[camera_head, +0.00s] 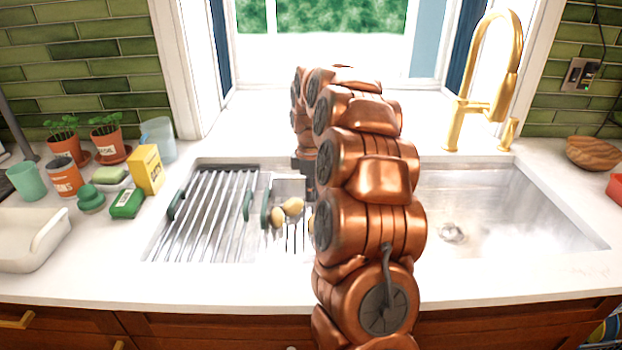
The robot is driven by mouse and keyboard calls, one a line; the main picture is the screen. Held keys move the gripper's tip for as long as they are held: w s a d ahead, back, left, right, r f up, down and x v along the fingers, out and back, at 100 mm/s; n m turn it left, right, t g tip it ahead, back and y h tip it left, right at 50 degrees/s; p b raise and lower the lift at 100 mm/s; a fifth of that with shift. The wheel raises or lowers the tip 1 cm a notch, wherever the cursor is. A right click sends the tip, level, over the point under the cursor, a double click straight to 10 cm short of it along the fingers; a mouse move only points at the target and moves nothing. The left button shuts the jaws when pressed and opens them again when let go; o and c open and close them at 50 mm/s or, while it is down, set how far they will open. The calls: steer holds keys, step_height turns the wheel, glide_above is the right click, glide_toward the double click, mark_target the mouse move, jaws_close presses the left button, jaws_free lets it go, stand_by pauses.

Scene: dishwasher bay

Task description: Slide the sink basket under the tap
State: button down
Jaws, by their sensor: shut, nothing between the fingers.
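The sink basket (298,238), a wire basket with a dark green end grip, sits over the middle of the sink. Potatoes lie in it. My copper arm hides its right part. The gold tap (487,108) stands behind the right side of the sink, its spout curving high over the rim. My gripper (310,190) is mostly hidden behind my arm; its dark body shows at the basket's back right. It is shut and empty. Whether it touches the basket cannot be told.
A metal-rod rack (210,215) with green grips covers the sink's left part. The right basin (500,205) is empty, with a drain. Potted plants (108,137), a yellow box (148,169) and a green sponge pack (127,203) stand left; a wooden bowl (594,153) stands right.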

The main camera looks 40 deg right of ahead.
steer(key=shift+s+f, duration=0.1)
steer(key=shift+f, duration=0.75)
steer(key=shift+s+d+f+p, duration=0.1)
steer(key=shift+s+d+p, duration=0.15)
steer(key=shift+s+d, duration=0.25)
steer(key=shift+s+d+p, duration=0.2)
steer(key=shift+s+d, duration=0.1)
steer(key=shift+d, duration=0.4)
steer(key=shift+s+d, duration=0.35)
steer(key=shift+d, duration=0.05)
